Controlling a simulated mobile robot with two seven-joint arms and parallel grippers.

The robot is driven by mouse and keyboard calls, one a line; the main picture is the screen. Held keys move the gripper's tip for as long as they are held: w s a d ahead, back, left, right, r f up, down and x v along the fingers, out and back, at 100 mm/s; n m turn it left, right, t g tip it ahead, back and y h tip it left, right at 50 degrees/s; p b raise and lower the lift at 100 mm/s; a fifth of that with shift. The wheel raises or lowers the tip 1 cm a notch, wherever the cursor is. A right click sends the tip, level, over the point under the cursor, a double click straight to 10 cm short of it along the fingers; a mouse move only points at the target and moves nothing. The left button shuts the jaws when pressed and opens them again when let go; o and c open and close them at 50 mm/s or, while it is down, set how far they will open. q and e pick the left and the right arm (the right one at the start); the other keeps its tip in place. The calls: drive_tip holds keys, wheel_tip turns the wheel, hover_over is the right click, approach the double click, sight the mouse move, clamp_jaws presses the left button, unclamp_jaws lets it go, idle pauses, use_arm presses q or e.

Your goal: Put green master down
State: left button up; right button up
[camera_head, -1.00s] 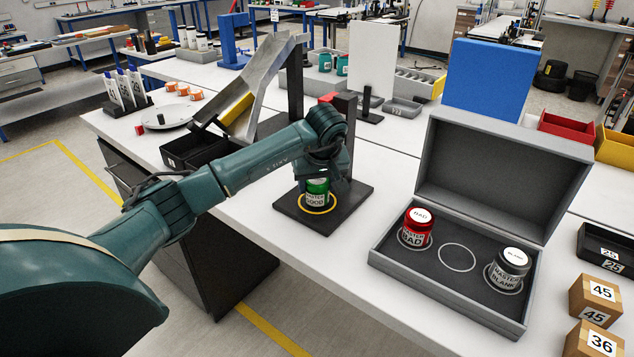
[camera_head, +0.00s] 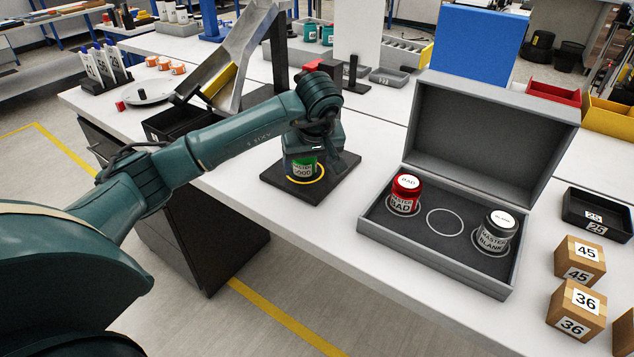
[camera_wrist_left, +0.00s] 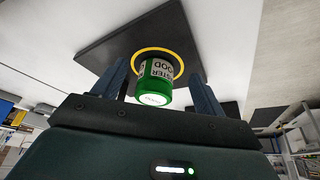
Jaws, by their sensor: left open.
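The green master (camera_head: 302,166), a green jar labelled "MASTER GOOD", stands upright on the black stand base (camera_head: 336,186) inside a yellow ring. In the left wrist view, the green master (camera_wrist_left: 154,84) sits between the two fingers with a gap on each side. My left gripper (camera_head: 306,168) is open around it, over the black base, and hides part of it. The left gripper also shows in the left wrist view (camera_wrist_left: 158,88). My right gripper is not in view.
An open grey case (camera_head: 375,226) holds a red "MASTER BAD" jar (camera_head: 404,194) and a "MASTER BLANK" jar (camera_head: 496,232), with an empty ring between them. Numbered boxes (camera_head: 578,262) stand at the right. A black bin (camera_head: 168,126) and a metal chute (camera_head: 245,55) lie behind my arm.

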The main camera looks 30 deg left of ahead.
use_arm(q)
drive_tip(key=s+d, duration=0.4)
drive_tip(key=shift+s+d+b, duration=0.2)
drive_tip(key=shift+d+b, duration=0.05)
drive_tip(key=shift+b, duration=0.1)
drive_tip(key=shift+s+d, duration=0.3)
drive_tip(key=shift+s, duration=0.05)
